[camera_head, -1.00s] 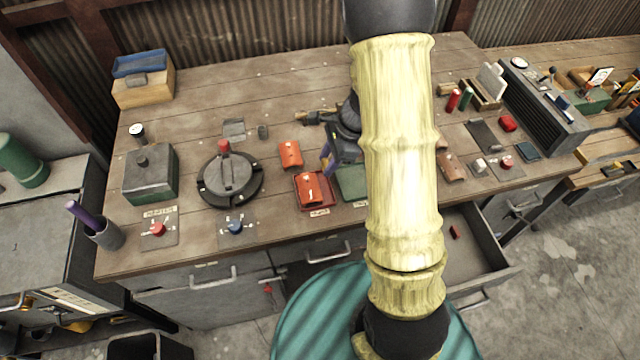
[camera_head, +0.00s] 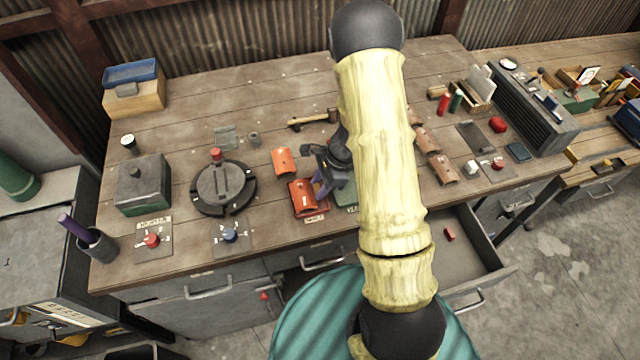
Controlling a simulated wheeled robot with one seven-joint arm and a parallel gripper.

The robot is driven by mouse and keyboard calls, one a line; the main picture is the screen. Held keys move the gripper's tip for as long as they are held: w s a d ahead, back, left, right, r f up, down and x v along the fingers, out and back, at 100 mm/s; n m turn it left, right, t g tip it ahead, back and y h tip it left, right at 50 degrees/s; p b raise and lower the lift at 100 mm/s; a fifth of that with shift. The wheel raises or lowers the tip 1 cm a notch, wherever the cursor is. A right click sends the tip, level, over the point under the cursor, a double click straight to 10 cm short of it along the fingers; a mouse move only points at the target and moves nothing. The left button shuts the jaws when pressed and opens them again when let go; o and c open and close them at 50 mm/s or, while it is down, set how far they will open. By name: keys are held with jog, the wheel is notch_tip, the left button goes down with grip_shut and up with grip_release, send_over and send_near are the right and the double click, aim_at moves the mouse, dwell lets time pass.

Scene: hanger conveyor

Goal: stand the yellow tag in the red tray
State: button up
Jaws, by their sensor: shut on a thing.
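The red tray (camera_head: 309,212) lies near the front edge of the bench, left of my arm, with a small label in front. An orange-red curved piece (camera_head: 302,195) covers most of it. My gripper (camera_head: 322,183) is low over the bench, just right of the red tray, pointing down. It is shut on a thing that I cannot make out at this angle. I cannot pick out the yellow tag; the gripper and arm hide that area. Whether the gripper touches the tray or the curved piece cannot be told.
A green tray (camera_head: 347,197) is right of the gripper, partly hidden. Another orange curved piece (camera_head: 284,161) lies behind the red tray. A round dark fixture (camera_head: 223,187) stands left. A hammer (camera_head: 310,120) lies behind. An open drawer (camera_head: 480,262) juts out front right.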

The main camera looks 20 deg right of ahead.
jog(key=shift+f, duration=0.2)
jog(key=o, duration=1.1)
jog(key=shift+r, duration=0.1)
jog(key=v, duration=1.2)
jog(key=shift+s+a+r, duration=0.1)
jog(key=shift+r, duration=0.05)
